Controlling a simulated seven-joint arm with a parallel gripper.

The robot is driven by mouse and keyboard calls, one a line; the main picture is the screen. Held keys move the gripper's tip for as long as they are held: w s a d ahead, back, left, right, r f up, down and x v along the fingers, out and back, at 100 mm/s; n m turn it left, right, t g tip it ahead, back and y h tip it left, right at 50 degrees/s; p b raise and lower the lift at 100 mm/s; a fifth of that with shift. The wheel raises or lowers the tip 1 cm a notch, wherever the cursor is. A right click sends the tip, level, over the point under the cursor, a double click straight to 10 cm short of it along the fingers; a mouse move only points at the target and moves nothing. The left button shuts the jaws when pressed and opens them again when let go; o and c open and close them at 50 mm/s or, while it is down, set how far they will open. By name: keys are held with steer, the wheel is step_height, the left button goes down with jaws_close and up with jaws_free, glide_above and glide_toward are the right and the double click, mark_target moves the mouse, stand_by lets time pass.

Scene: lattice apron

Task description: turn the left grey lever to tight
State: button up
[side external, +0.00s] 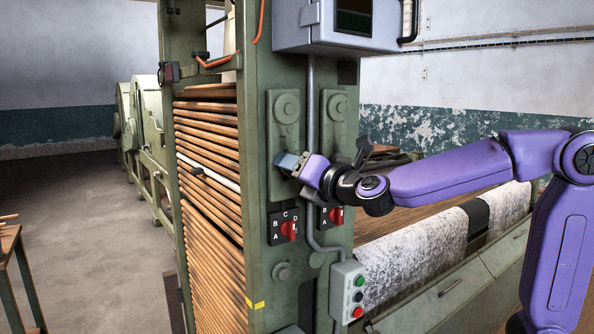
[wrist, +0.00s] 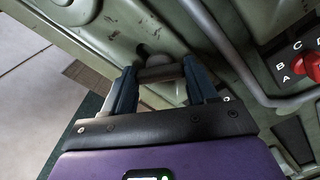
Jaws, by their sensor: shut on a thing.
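My gripper (side external: 287,162) is at the front of the green machine column, low on the left one of two upright plates. In the wrist view its two fingers (wrist: 164,78) are shut on the left grey lever (wrist: 158,72), a short bar lying across between them. A rounded grey end or hub of the lever shows just beyond the fingers. In the side view the gripper hides the lever. I cannot read a tight mark in either view, so the lever's setting cannot be told.
Red rotary switches with letters, a left one (side external: 288,230) and a right one (side external: 335,215), sit below my gripper. A grey conduit (side external: 311,110) runs down the column just right of it. A push-button box (side external: 347,290) hangs lower. Wooden rods (side external: 208,150) fill the column's left side.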

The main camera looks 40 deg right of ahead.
steer(key=m, duration=1)
steer(key=shift+m, duration=0.4)
stand_by(0.4)
steer(key=o, duration=1.1)
steer(key=shift+c, duration=0.2)
steer(key=s, duration=1.7)
steer(key=shift+s, duration=0.25)
